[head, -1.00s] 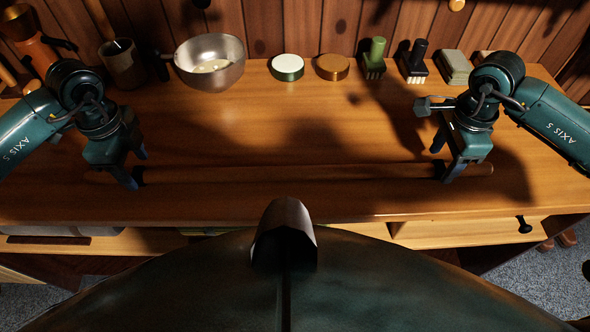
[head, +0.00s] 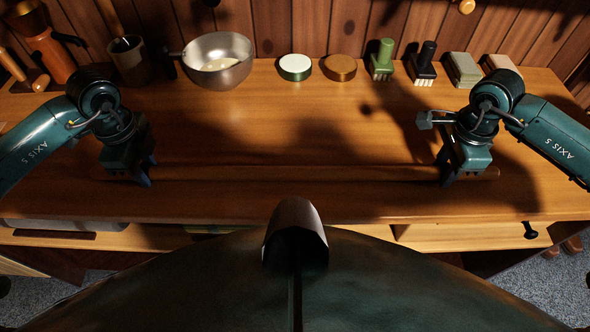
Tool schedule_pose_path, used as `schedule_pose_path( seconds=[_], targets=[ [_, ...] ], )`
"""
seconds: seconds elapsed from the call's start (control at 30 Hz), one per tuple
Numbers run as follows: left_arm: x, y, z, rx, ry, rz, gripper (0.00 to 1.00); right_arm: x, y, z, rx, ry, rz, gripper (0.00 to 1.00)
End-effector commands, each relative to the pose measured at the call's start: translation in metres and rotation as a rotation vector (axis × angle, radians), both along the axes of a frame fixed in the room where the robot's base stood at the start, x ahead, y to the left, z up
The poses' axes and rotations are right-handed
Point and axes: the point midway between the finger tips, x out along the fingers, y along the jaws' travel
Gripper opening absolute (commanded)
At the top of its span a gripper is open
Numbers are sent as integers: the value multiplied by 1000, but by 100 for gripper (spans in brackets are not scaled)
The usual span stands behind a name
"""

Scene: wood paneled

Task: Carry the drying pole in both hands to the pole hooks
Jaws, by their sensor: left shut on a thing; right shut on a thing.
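The drying pole (head: 300,173) is a long thin wooden rod, close in colour to the bench top, lying left to right across the front part of the bench. My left gripper (head: 143,177) is shut on the pole near its left end. My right gripper (head: 447,178) is shut on it near its right end, with a short stub (head: 487,173) showing beyond. I cannot tell whether the pole touches the bench or is just above it. No pole hooks can be made out in this view.
Along the back of the bench (head: 300,120) stand a metal bowl (head: 217,77), a white-topped green tin (head: 295,68), an orange-brown tin (head: 340,68), green (head: 381,62) and black (head: 422,66) brushes and pale blocks (head: 462,70). The middle is clear. A drawer (head: 470,236) sits open at front right.

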Motion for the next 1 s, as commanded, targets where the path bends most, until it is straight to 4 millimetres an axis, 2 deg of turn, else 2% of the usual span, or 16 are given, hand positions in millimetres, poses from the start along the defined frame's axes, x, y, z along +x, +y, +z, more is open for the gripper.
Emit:
schedule_pose_path(
  seconds=[0.03, 0.27, 0.73, 1.0],
  targets=[
    [0, 0, 0, 0, 0, 0, 19, 0, 0, 0, 0, 0, 0, 19],
    [0, 0, 0, 0, 0, 0, 0, 0, 0, 0, 0, -1, 0, 0],
    [0, 0, 4, -1, -2, 0, 0, 1, 0, 4, 0, -3, -1, 0],
    [0, 0, 25, -1, -2, 0, 0, 1, 0, 25, 0, -2, -1, 0]
  ],
)
